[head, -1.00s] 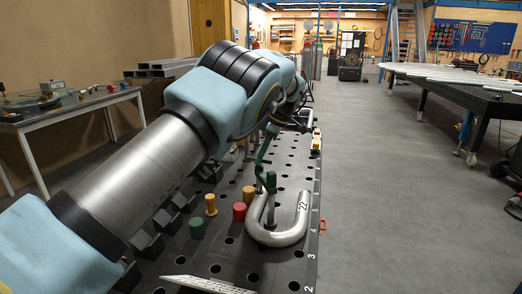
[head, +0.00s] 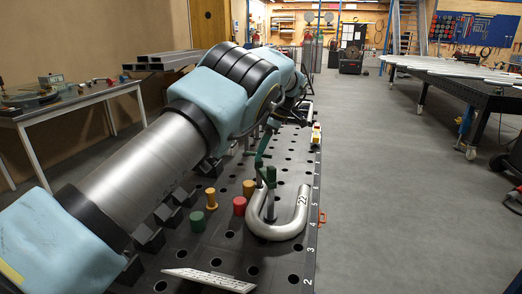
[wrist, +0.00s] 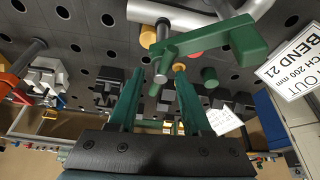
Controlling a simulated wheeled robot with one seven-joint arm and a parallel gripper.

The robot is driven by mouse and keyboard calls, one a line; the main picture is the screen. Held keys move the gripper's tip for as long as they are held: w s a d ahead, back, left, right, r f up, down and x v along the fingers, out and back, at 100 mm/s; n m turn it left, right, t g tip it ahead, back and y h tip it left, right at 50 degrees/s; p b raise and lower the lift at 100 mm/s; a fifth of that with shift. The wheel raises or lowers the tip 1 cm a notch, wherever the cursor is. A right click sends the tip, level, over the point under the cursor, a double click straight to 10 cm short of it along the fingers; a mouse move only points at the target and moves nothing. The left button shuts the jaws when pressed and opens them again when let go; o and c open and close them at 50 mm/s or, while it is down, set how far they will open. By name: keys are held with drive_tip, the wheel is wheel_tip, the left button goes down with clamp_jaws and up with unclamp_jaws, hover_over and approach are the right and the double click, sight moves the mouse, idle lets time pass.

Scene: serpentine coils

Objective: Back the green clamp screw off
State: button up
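The green clamp (wrist: 222,38) fills the upper middle of the wrist view, its bar running beside a bent steel tube (wrist: 150,10). In the head view, green clamp parts (head: 271,176) stand at the U-shaped tube (head: 278,229) marked 22. My gripper (wrist: 158,82) has two dark green fingers spread apart, with the shaft's end in line with the gap. I cannot tell whether the fingers touch it. In the head view my arm hides most of the gripper.
A sign reading BEND 21 (wrist: 295,65) is close at the wrist view's right. Open floor (head: 400,200) lies right of the table.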

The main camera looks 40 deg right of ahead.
drive_tip(key=shift+s+d+r, duration=0.15)
drive_tip(key=shift+d+r, duration=0.05)
drive_tip(key=shift+r, duration=0.3)
drive_tip(key=p+v, duration=0.1)
drive_tip(key=v, duration=0.8)
drive_tip(key=shift+r, duration=0.35)
drive_tip(key=shift+s, duration=0.1)
